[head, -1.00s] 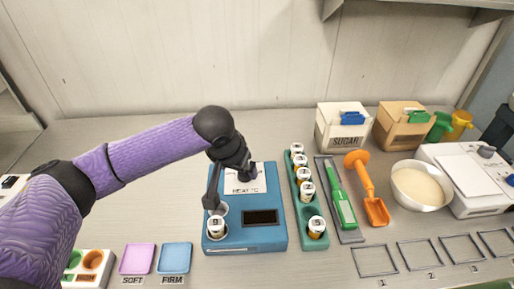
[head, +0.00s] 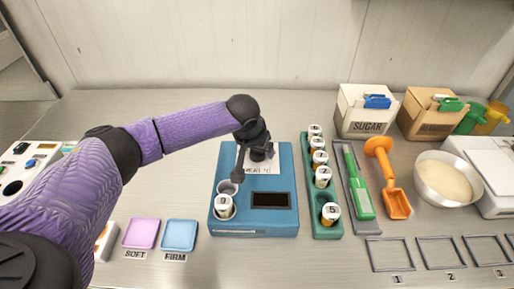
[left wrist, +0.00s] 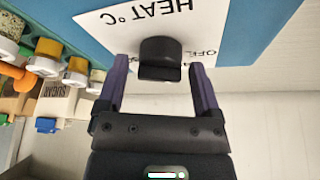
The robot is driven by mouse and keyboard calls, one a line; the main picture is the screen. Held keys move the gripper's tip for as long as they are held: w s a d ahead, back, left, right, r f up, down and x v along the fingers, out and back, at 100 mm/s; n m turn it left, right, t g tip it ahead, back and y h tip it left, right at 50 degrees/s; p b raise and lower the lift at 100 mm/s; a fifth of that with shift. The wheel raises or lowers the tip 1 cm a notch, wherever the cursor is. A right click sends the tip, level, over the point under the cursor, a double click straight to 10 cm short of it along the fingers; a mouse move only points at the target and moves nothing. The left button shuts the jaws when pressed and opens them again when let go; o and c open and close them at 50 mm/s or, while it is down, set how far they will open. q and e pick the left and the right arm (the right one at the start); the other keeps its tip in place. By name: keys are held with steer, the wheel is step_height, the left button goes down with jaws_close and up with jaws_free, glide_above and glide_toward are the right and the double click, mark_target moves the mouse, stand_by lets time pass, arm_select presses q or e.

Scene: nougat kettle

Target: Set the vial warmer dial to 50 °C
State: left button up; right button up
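The blue vial warmer (head: 287,224) stands on the bench in the middle of the head view, with a dark display (head: 271,200) on its front part. Its black dial (left wrist: 160,58) sits on a white "HEAT °C" plate (left wrist: 228,30); in the left wrist view an "OFF" mark shows beside it. My left gripper (head: 248,158) is over the dial. In the left wrist view its two fingers are apart, one on each side of the dial, with visible gaps. The dial's pointer setting cannot be read. A white-capped vial (head: 224,205) stands in the warmer's front well. My right gripper is out of view.
A green rack (head: 327,228) with several vials stands close to the warmer's right. Beyond it are a tray with a green tool (head: 358,185), an orange scoop (head: 389,180) and a white bowl (head: 448,178). Pink (head: 141,232) and blue (head: 179,235) pads lie left.

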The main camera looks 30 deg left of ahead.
arm_select(q)
jaws_close()
steer(key=shift+r+m+h+p, duration=0.2)
steer(key=shift+m+h+p, duration=0.2)
steer(key=shift+m+p, duration=1.1)
steer(key=shift+p, duration=0.05)
steer(key=shift+f+m+h, duration=0.15)
steer(key=shift+m+h, duration=0.35)
steer(key=shift+m, duration=0.4)
steer(key=m, duration=0.1)
steer(key=m+h, duration=0.1)
steer(key=shift+w+a+f+m+g+b, duration=0.1)
steer(key=shift+f+m+g+b, duration=0.05)
steer(key=shift+m+g+b, duration=0.25)
steer(key=m+b, duration=0.1)
steer(key=m, duration=0.1)
steer(key=shift+m+g+h+b, duration=0.3)
steer(key=shift+g+h+b, duration=0.05)
steer(key=shift+g+h, duration=0.05)
steer(key=m+g+h+b, duration=0.1)
steer(key=m+b, duration=0.2)
steer(key=m, duration=0.1)
steer(key=shift+w+f+b, duration=0.1)
steer(key=shift+b, duration=0.25)
steer(key=shift+m+g+b, duration=0.8)
steer(key=shift+m+b, duration=0.55)
steer(key=shift+m, duration=0.45)
steer(key=shift+a+r, duration=0.1)
steer(key=shift+r, duration=0.1)
